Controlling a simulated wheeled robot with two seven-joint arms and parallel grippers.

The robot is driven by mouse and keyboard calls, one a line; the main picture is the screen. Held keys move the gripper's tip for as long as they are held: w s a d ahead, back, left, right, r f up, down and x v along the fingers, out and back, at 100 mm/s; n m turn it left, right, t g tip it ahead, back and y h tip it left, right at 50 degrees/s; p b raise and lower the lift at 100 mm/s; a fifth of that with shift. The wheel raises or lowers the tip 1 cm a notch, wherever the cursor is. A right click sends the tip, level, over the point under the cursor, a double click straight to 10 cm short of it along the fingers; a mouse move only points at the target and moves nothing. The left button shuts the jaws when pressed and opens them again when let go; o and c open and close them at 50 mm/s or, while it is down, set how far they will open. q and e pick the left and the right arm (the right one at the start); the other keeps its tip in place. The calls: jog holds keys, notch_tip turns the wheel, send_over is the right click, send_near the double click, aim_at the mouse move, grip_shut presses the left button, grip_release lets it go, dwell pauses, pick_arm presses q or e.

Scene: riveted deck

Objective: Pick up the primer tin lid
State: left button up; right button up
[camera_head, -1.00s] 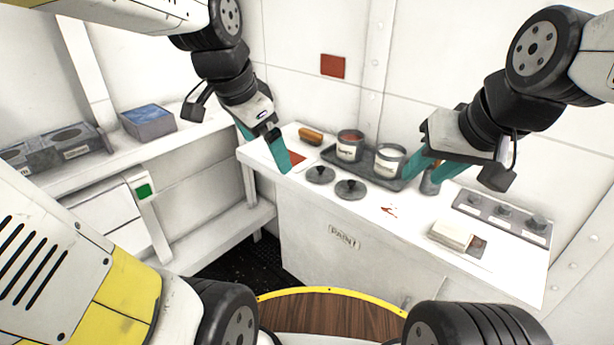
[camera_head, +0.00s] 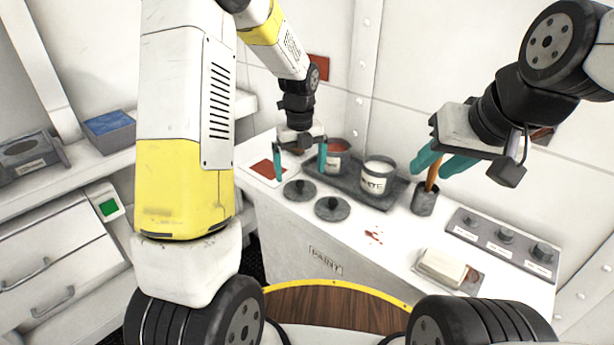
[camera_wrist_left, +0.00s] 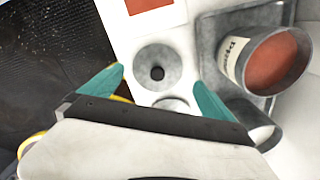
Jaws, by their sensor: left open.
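Two round grey lids with dark knobs lie flat on the white counter, a far-left lid (camera_head: 300,190) and a nearer lid (camera_head: 332,208). I cannot read which one belongs to the primer tin. My left gripper (camera_head: 300,168) is open and empty, pointing down above and slightly behind the far-left lid. In the left wrist view that lid (camera_wrist_left: 158,60) shows whole between the spread teal fingers; the nearer lid (camera_wrist_left: 172,103) is partly hidden by the gripper body. The open tin of red-brown paint (camera_head: 336,158) stands right of the gripper.
The red-paint tin and a white-paint tin (camera_head: 377,175) stand on a dark tray (camera_head: 345,185). A brush pot (camera_head: 425,200) is below my right gripper. A knob panel (camera_head: 502,243) and a pale block (camera_head: 443,266) lie at right. A red-patched sheet (camera_head: 258,172) lies at left.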

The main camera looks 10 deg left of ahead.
aim_at(300, 182)
pick_arm(q)
jog(key=f, duration=0.5)
jog(key=shift+s, duration=0.25)
jog(key=shift+a+r, duration=0.1)
jog(key=c, duration=1.2)
